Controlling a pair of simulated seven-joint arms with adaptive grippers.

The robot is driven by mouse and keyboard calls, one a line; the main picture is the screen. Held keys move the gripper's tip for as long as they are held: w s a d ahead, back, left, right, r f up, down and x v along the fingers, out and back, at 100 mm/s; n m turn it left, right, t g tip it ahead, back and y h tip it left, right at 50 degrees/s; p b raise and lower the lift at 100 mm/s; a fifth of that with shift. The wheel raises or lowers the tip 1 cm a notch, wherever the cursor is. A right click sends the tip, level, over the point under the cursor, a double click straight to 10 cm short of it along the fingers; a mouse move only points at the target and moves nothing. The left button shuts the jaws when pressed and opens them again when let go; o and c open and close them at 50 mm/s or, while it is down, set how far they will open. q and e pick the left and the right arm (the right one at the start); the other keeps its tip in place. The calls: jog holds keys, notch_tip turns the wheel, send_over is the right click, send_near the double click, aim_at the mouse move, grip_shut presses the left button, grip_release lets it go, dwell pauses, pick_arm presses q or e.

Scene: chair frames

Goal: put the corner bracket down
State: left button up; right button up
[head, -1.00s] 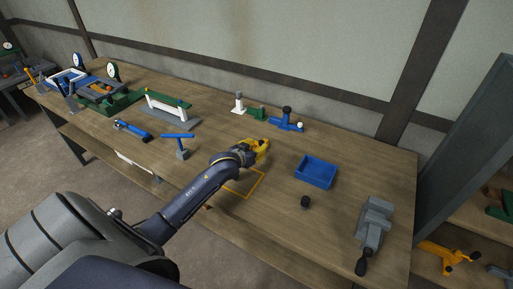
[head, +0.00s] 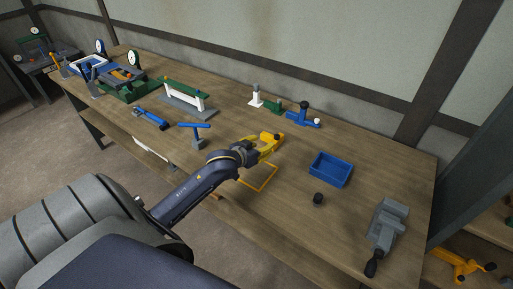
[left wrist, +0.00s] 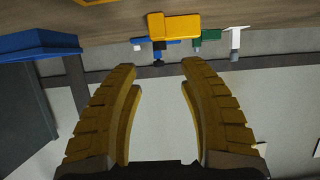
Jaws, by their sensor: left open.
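My left gripper (head: 267,149) has yellow fingers and reaches in low over the middle of the bench. In the left wrist view its two fingers (left wrist: 158,72) are spread wide with nothing between them. A yellow block-like piece (left wrist: 172,26), which looks like the corner bracket, stands on the bench just beyond the fingertips, apart from them. In the head view the fingers and this piece merge in colour, so its outline is hard to tell. A yellow square outline (head: 262,186) is on the bench beside the gripper, on its near side. My right gripper is not in view.
A blue tray (head: 329,170) and a small black cylinder (head: 318,199) lie to the right, with a grey vise (head: 386,228) farther right. A blue T-shaped piece (head: 195,129) stands at left. Blue, green and white fixtures (head: 299,114) stand behind the gripper.

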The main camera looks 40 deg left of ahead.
pick_arm(q)
jog(key=shift+v, duration=1.8)
